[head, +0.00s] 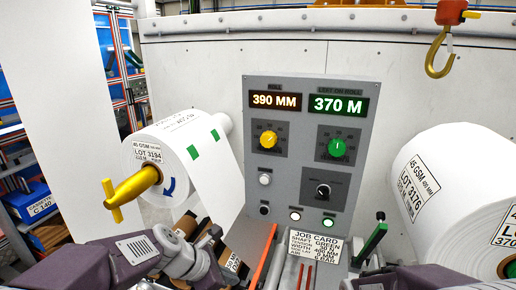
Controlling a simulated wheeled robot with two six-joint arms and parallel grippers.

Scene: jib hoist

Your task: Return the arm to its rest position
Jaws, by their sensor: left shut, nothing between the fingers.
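My left arm comes in along the bottom left, and its grey gripper (205,264) is shut and empty. It is low in front of the panel, below the left paper roll and apart from it. My right arm shows only as purple and grey links at the bottom right edge; its fingers are not visible.
A white roll (193,150) on a gold shaft (135,188) hangs at left. A grey control panel (292,180) reads 390 MM and 370 M. Below it are a job card (316,247) and a green-handled lever (371,242). A big roll (450,185) stands right, under a gold hook (440,52).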

